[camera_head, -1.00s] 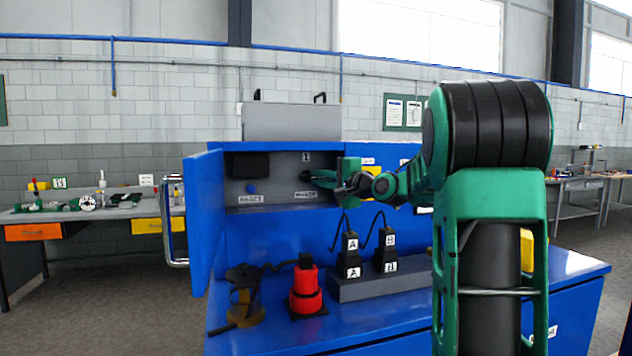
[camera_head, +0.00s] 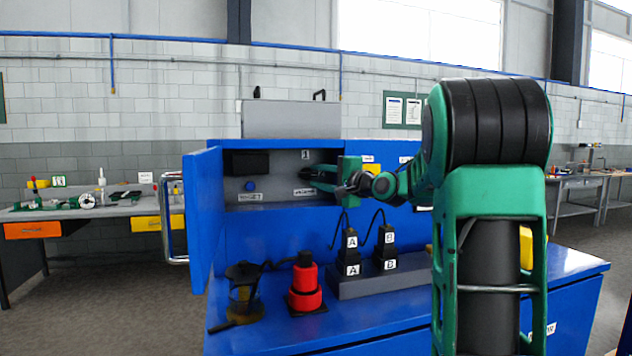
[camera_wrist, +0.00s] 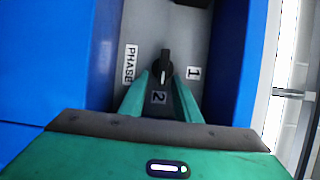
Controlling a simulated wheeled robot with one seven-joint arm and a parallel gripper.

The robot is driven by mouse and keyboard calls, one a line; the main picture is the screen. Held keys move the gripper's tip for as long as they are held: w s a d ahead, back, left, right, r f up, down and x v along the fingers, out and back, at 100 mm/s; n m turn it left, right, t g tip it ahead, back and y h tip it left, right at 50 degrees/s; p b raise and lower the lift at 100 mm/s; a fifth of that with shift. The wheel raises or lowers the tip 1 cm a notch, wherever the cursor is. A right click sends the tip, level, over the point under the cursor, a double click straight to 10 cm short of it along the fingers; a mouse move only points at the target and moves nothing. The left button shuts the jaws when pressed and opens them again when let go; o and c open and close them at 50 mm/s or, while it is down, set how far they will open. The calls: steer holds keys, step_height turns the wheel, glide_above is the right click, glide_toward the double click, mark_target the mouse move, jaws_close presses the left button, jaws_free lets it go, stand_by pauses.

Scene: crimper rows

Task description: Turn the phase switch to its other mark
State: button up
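The phase switch (camera_wrist: 164,66) is a black knob on a grey panel inside a blue cabinet. In the wrist view its white line points down towards the mark 2 (camera_wrist: 158,97). The mark 1 (camera_wrist: 193,73) lies to its right and the PHASE label (camera_wrist: 130,64) to its left. My gripper (camera_wrist: 163,78) has its two green fingers apart, one to each side of the knob's lower end; whether they touch it I cannot tell.
The cabinet's blue door (camera_head: 204,220) stands open at the left. A blue RESET button (camera_head: 250,186) sits left on the panel. On the blue bench are a red lamp-like unit (camera_head: 305,285), a dark stand (camera_head: 243,292) and black A and B plugs (camera_head: 351,250) on a grey block.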

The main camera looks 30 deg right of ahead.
steer(key=s+d, duration=0.1)
steer(key=s, duration=0.9)
steer(key=shift+s+d, duration=0.15)
steer(key=shift+s, duration=0.05)
steer(key=shift+s+f, duration=0.1)
